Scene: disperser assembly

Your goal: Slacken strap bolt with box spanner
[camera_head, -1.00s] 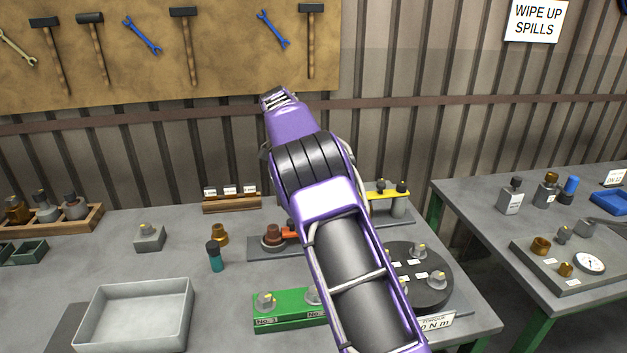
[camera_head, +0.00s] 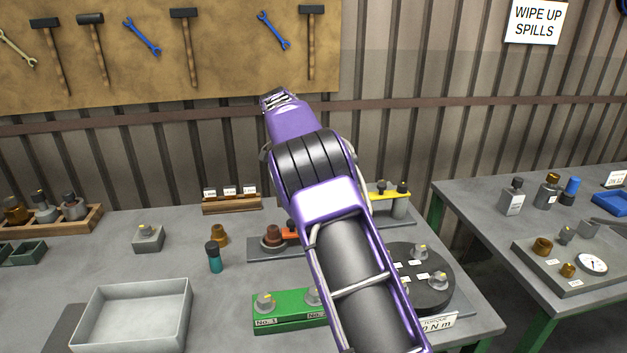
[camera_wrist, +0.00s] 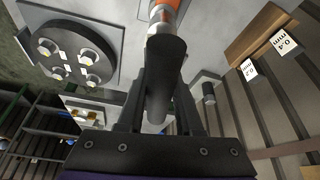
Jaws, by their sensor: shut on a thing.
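My gripper (camera_wrist: 160,105) shows in the wrist view, its two dark fingers closed on a dark grey cylindrical tool, which looks like the box spanner (camera_wrist: 164,62). In the head view my arm hides the gripper and the tool. A yellow strap (camera_head: 390,195) with dark bolt-like heads sits on grey posts at the back right of the bench. An orange piece (camera_head: 290,234) beside a brown knob (camera_head: 272,235) is partly behind my arm.
A black disc (camera_head: 434,290) with several bolts stands right of my arm, also in the wrist view (camera_wrist: 75,28). A green block (camera_head: 290,322), a teal-bodied bottle (camera_head: 214,262) and a grey tray (camera_head: 133,338) are to the left. A wooden card rack (camera_head: 232,205) stands behind.

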